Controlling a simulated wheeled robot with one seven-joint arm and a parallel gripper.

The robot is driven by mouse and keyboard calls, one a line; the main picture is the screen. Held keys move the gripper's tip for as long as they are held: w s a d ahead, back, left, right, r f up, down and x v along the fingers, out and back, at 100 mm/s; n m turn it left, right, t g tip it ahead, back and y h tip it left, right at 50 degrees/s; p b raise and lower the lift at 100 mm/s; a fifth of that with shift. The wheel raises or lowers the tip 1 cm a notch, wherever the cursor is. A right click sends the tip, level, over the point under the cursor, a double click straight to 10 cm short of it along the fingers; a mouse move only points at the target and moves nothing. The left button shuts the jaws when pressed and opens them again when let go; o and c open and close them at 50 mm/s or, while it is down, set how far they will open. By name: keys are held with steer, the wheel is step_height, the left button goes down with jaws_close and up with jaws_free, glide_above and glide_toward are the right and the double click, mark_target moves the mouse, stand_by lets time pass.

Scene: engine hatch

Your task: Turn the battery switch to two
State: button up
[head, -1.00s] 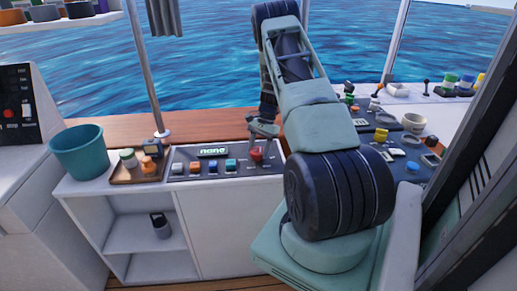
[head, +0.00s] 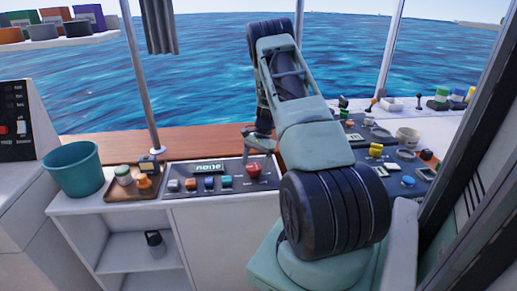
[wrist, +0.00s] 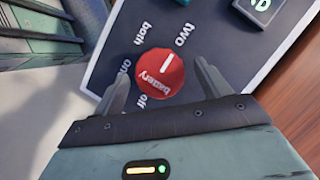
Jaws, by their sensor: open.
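The battery switch is a round red knob (wrist: 160,76) with a white mark and the word "battery" on it. Labels one, both, two and off surround it on the dark panel (wrist: 110,62). My gripper (wrist: 163,70) is open, one finger on each side of the knob, with gaps visible. In the head view the knob (head: 253,171) sits at the panel's right end, with my gripper (head: 262,148) just above it.
Several coloured buttons and a small display (head: 208,167) share the panel. A wooden tray (head: 128,192) with jars and a teal bucket (head: 73,170) stand to the left. More controls (head: 385,150) lie to the right, partly behind my arm.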

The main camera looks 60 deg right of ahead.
steer(key=w+b+v, duration=0.1)
steer(key=v, duration=1.5)
steer(key=shift+s+r, duration=0.45)
steer(key=shift+s, duration=0.05)
steer(key=shift+d, duration=0.1)
steer(key=w+a+r+n, duration=0.25)
steer(key=w+a, duration=0.25)
steer(key=a, duration=0.5)
steer(key=w+a+r+n, duration=0.1)
steer(key=w+a+n, duration=0.25)
steer(key=a, duration=0.55)
steer(key=a+r+n+g+h, duration=0.1)
steer(key=a+r+n, duration=0.15)
steer(key=a, duration=0.65)
steer(key=a+r+n+g, duration=0.1)
steer(key=a+n, duration=0.2)
steer(key=a, duration=0.6)
steer(key=s+a+n+h, duration=0.1)
steer(key=s+a+n, duration=0.4)
steer(key=s+a, duration=0.45)
steer(key=s+a+n+h, duration=0.1)
steer(key=s+a+n, duration=0.55)
steer(key=a, duration=0.65)
steer(key=s+a+n+t+h+p, duration=0.1)
steer(key=s+n, duration=0.3)
steer(key=s, duration=0.6)
steer(key=shift+a+f, duration=0.15)
steer(key=shift+a, duration=0.5)
